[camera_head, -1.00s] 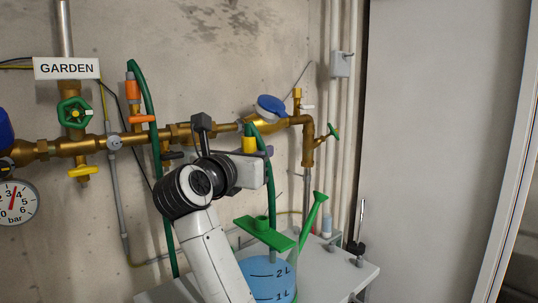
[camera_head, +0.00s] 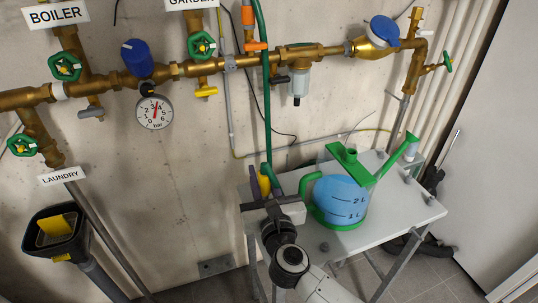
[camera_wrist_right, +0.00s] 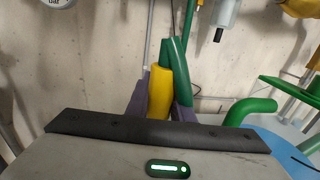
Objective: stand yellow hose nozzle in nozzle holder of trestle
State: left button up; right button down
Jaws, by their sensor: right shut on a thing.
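The yellow hose nozzle (camera_head: 264,186) is in my right gripper (camera_head: 270,193), at the left end of the grey-topped trestle (camera_head: 400,208). In the right wrist view the nozzle (camera_wrist_right: 160,92) stands roughly upright between the purple fingers of the gripper (camera_wrist_right: 162,104), which are shut on it. The green hose (camera_head: 266,100) runs down beside the nozzle and shows close to it in the wrist view (camera_wrist_right: 176,60). I cannot make out the nozzle holder; my gripper and wrist cover part of the trestle's left end. My left gripper is not in view.
A green-and-blue watering can (camera_head: 338,203) stands on the trestle just right of my gripper. Brass pipes with valves and a pressure gauge (camera_head: 154,112) line the wall above. A black tundish (camera_head: 56,232) with a yellow insert is at the left.

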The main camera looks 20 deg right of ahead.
aim_at(262, 189)
dwell(0.3)
notch_tip(262, 189, down, 5)
jog(key=b, duration=0.4)
dwell(1.6)
jog(key=shift+f+b, duration=0.5)
jog(key=shift+f, duration=0.2)
jog(key=shift+r, duration=0.15)
dwell(0.3)
